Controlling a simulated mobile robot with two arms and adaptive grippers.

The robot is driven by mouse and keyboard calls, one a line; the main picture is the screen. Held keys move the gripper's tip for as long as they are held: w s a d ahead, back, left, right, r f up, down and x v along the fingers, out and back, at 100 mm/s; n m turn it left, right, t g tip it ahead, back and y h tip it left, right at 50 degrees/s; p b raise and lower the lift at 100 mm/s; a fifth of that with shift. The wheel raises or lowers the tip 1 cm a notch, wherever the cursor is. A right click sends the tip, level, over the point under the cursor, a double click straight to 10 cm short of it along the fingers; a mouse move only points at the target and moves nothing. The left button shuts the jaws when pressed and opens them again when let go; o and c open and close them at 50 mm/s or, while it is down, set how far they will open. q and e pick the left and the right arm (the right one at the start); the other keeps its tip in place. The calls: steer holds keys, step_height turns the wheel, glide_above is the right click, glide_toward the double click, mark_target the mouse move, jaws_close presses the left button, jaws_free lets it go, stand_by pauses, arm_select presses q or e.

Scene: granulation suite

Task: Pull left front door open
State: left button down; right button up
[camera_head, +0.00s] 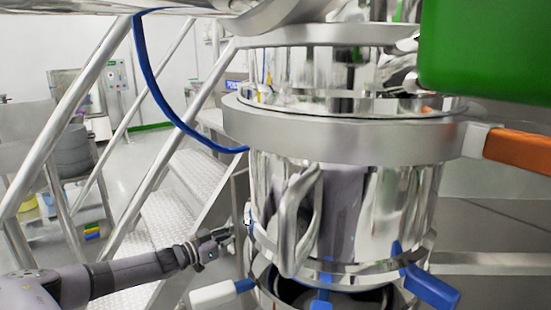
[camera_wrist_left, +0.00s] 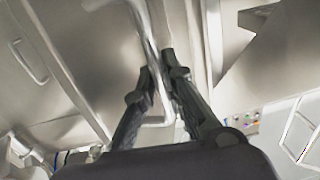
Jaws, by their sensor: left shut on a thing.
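In the left wrist view, a long bent metal bar handle (camera_wrist_left: 151,42) runs between the fingers of my left gripper (camera_wrist_left: 160,76). The two dark fingers are shut on this handle, one on each side. A flat steel panel (camera_wrist_left: 95,50) lies beside and behind the handle, and I take it for the door. I cannot tell whether it stands ajar. In the head view my left gripper (camera_head: 226,236) is low, left of a shiny steel vessel (camera_head: 395,215). The door and the held handle cannot be made out there. My right gripper does not show.
A steel staircase (camera_head: 180,205) with rails stands to the left. A blue hose (camera_head: 152,85) hangs beside it. The vessel has a wide clamp ring (camera_head: 330,135), an orange handle (camera_head: 520,148) and a blue lever (camera_head: 430,285). A green block (camera_head: 485,50) fills the upper right.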

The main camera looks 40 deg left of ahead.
arm_select(q)
steer(key=shift+w+a+r+m+h, duration=0.1)
steer(key=shift+a+r+m+h, duration=0.1)
steer(key=shift+r, duration=0.25)
steer(key=shift+w+a+r+m+h, duration=0.1)
steer(key=shift+a+r+h, duration=0.1)
steer(key=shift+r, duration=0.2)
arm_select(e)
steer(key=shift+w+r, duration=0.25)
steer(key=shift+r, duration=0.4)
arm_select(q)
steer(key=c, duration=2.1)
jaws_free()
steer(key=shift+c, duration=0.2)
steer(key=shift+o, duration=0.7)
steer(key=shift+s, duration=0.2)
steer(key=shift+o, duration=0.3)
steer(key=shift+s+f, duration=0.1)
steer(key=shift+f, duration=0.1)
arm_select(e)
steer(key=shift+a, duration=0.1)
arm_select(q)
steer(key=shift+d, duration=0.1)
steer(key=s+r, duration=0.1)
steer(key=s, duration=1.1)
steer(key=shift+s+a+r, duration=0.2)
steer(key=shift+a+r, duration=0.05)
steer(key=shift+a, duration=0.05)
